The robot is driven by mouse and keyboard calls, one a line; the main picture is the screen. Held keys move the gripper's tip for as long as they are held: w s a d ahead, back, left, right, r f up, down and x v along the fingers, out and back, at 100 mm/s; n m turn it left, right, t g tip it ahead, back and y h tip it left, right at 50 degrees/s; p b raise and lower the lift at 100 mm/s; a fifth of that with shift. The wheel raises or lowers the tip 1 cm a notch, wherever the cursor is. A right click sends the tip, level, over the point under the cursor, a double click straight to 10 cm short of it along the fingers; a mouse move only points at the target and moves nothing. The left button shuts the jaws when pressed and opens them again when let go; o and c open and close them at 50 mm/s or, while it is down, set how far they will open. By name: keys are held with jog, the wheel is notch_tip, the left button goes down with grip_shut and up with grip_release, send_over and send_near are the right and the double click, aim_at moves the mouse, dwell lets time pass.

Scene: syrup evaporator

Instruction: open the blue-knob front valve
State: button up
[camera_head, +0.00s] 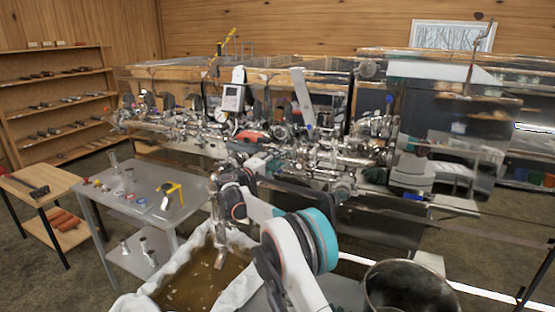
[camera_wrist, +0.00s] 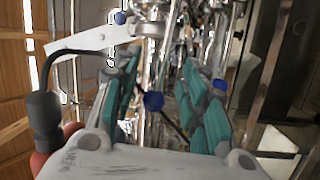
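My gripper (camera_wrist: 160,70) is open in the wrist view, with teal pads on both fingers. A round blue knob (camera_wrist: 153,100) shows between the two fingers, and neither finger visibly touches it. I cannot tell how deep it lies between them. Another blue knob (camera_wrist: 120,18) sits at the top on a pale handle, and a blue part (camera_wrist: 219,84) shows by the right finger. In the head view my arm reaches to the shiny evaporator piping (camera_head: 330,155), where the gripper is hard to make out. Blue parts show there too, one on the right end (camera_head: 413,196).
A steel table (camera_head: 150,215) with small parts and a yellow tool stands left. A cloth-lined tub of brown liquid (camera_head: 195,275) lies below my arm, and a metal pot (camera_head: 410,290) is at the bottom right. Dense pipes crowd the gripper.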

jog(key=v, duration=1.1)
